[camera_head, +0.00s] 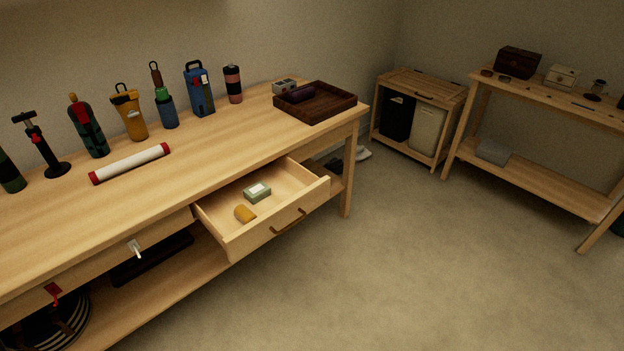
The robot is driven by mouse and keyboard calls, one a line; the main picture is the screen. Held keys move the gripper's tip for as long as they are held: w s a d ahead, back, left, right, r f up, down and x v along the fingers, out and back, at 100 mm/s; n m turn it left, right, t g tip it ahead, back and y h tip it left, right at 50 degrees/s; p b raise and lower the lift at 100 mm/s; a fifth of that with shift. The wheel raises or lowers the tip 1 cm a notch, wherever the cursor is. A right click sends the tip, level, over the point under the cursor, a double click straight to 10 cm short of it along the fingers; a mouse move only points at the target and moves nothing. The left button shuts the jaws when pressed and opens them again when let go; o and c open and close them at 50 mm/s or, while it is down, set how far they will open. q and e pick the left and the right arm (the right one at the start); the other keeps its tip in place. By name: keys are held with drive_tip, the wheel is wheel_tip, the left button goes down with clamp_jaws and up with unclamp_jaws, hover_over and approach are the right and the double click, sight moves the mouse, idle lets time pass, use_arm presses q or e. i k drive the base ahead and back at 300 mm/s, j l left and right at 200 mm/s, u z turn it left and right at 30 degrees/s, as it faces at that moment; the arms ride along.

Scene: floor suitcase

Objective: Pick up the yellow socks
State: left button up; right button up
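A small rounded yellow bundle (245,214), which fits the yellow socks, lies in the open drawer (232,239) of the long wooden table. It rests on the drawer floor toward the left front side. A small green box with a pale top (257,193) lies just behind it, to its right. The bundle's top is uncovered. Neither of my grippers is in view.
The table (200,160) holds several bottles and tools along the back, a white roll with red ends (130,163) and a dark wooden tray (315,102). The carpet (400,260) at right is clear. A hamper cabinet (415,115) and a shelf table (540,180) stand beyond.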

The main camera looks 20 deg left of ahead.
sight(242, 213)
drive_tip(key=j+u, duration=0.15)
drive_tip(key=u, duration=1.05)
drive_tip(key=i+j, duration=0.75)
drive_tip(key=j, duration=0.1)
